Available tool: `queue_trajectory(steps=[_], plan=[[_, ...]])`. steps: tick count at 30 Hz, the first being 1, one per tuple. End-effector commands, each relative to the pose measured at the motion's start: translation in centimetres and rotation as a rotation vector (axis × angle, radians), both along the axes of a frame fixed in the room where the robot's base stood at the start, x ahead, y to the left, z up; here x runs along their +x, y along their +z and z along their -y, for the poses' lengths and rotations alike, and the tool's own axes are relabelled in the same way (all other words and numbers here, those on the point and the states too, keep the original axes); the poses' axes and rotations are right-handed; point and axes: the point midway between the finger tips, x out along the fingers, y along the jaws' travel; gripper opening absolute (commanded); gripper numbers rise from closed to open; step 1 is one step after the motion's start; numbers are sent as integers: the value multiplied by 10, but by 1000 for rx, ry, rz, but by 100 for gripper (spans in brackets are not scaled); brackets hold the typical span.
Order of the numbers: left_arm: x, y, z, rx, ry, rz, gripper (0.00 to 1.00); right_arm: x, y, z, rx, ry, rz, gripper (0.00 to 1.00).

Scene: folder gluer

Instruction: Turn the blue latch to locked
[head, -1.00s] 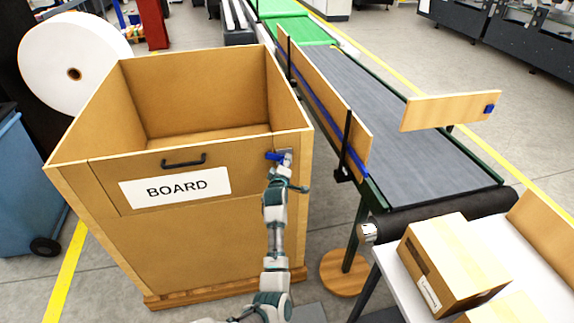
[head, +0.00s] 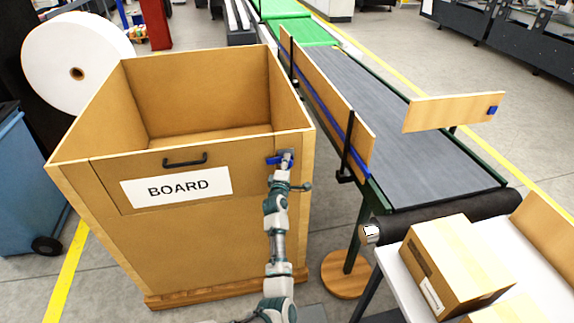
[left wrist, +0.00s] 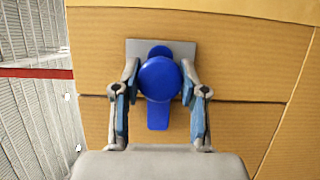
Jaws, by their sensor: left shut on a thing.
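The blue latch (head: 274,160) sits on a grey plate (head: 290,150) at the upper right of the front of the wooden bin (head: 220,250). In the head view its blue arm points left, towards the drop panel. In the left wrist view, the latch's round hub (left wrist: 160,78) lies between my fingers, and its arm (left wrist: 158,117) points down across a panel seam. My left gripper (head: 285,165) is shut on the latch; in the left wrist view its fingers (left wrist: 160,95) flank the hub. It partly hides the latch in the head view. My right gripper is out of view.
A black handle (head: 185,160) and a BOARD label (head: 177,187) are on the bin's front panel. A conveyor (head: 410,150) with a wooden side guide (head: 325,95) runs to the right. A carton (head: 455,265) stands on a white table at lower right.

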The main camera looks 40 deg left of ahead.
Motion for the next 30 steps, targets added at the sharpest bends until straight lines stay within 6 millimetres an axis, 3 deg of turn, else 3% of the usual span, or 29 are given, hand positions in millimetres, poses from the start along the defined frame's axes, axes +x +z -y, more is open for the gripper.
queue_trajectory(steps=[7, 8, 11, 23, 30], plan=[[0, -4, 0, -6, -1, -5, 0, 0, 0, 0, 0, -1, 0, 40], [-1, -4, 0, -6, -1, -6, 44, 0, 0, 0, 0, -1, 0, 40], [0, -4, 0, -6, -1, -5, 67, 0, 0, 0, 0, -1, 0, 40], [-7, -3, 4, -3, -1, -3, 67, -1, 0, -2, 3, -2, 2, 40], [-49, -4, 25, -3, 0, -4, 67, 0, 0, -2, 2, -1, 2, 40]])
